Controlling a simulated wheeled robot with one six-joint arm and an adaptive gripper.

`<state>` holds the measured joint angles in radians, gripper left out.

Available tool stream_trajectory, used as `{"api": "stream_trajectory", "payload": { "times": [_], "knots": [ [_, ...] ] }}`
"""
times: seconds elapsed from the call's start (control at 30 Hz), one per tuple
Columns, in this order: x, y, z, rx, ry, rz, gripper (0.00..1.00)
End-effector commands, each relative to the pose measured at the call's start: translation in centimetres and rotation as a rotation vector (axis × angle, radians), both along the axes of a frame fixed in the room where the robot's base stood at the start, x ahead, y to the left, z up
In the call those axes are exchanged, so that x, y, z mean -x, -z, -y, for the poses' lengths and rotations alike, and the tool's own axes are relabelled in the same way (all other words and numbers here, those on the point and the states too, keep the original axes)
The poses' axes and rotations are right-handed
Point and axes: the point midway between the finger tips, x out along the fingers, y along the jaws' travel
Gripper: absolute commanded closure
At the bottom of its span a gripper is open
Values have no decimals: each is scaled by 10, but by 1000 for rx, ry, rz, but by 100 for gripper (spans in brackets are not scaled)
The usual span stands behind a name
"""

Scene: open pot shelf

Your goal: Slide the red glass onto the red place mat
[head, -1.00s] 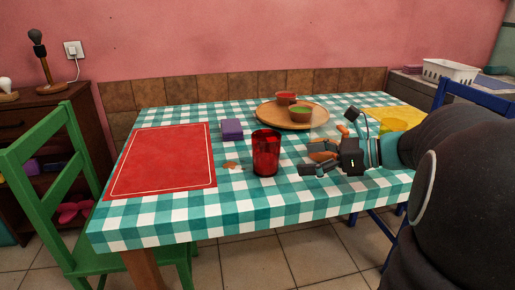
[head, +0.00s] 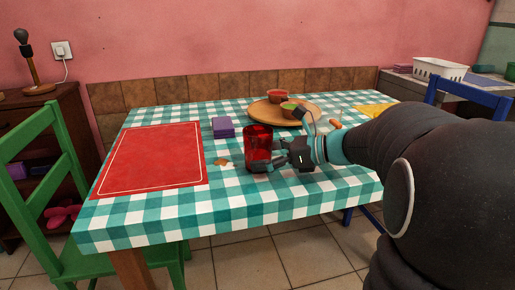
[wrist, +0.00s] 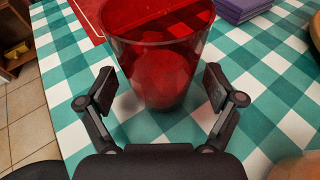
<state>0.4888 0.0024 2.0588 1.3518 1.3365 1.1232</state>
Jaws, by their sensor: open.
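The red glass (head: 258,146) stands upright on the checked tablecloth, right of the red place mat (head: 150,159). The glass also fills the upper middle of the wrist view (wrist: 162,60). My gripper (head: 268,163) is low over the table at the right side of the glass. In the wrist view my gripper (wrist: 158,88) is open, with one finger on each side of the glass's lower part. Gaps show between the fingers and the glass. The mat's edge shows at the top left of the wrist view, beyond the glass.
A purple block (head: 223,127) stands behind, between mat and glass. A small brown-and-white patch (head: 222,162) lies between them on the cloth. A round wooden board (head: 270,112) with a red bowl (head: 278,96) and a green-filled bowl (head: 288,108) is behind. The mat is bare.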

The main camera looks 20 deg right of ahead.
Motion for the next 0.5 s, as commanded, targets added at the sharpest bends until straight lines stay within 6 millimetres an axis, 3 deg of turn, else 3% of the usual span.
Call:
{"api": "stream_trajectory", "payload": {
  "times": [0.37,0.5],
  "knots": [
    [-2,1,-3,0,1,0,8],
    [-2,1,-3,0,1,0,38]
  ]
}}
